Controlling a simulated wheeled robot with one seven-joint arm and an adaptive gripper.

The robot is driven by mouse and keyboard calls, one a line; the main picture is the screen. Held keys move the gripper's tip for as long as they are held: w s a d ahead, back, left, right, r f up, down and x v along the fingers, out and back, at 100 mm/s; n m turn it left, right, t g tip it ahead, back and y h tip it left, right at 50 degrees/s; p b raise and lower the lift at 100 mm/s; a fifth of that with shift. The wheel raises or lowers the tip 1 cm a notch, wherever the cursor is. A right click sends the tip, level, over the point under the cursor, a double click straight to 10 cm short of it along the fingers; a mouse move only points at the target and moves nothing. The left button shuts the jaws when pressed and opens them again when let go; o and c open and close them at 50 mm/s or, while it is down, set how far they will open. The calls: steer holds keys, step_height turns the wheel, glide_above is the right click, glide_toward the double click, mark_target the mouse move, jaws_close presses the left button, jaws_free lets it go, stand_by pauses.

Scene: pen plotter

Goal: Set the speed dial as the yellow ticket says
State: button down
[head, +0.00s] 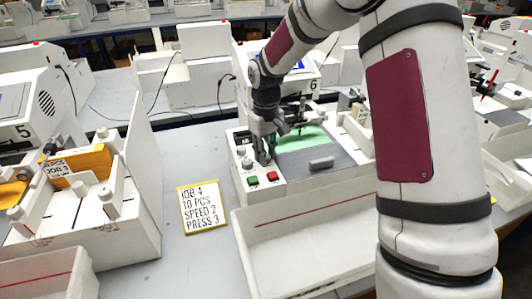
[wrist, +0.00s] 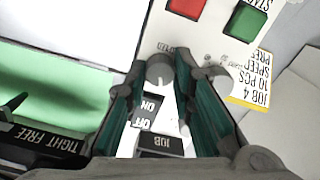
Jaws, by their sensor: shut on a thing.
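The yellow ticket (head: 200,208) lies on the table left of the plotter and reads JOB 4, 10 PCS, SPEED 2, PRESS 3. It also shows upside down in the wrist view (wrist: 252,82). My gripper (head: 265,158) is low over the plotter's control panel. In the wrist view, my gripper (wrist: 172,68) is shut on a round grey knob, which looks to be the speed dial (wrist: 160,72). Its label is partly hidden by the fingers. I cannot read the dial's setting.
A green button (head: 252,181) and a red button (head: 272,176) sit at the panel's front. An ON/OFF switch (wrist: 146,110) is close by the fingers. A pale knob (head: 247,163) stands left of my gripper. A white tray (head: 300,222) is in front.

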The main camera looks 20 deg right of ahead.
steer(key=shift+w+r, duration=0.1)
stand_by(0.3)
steer(key=c, duration=1.7)
jaws_free()
steer(key=shift+o, duration=0.2)
step_height(320, 180, up, 12)
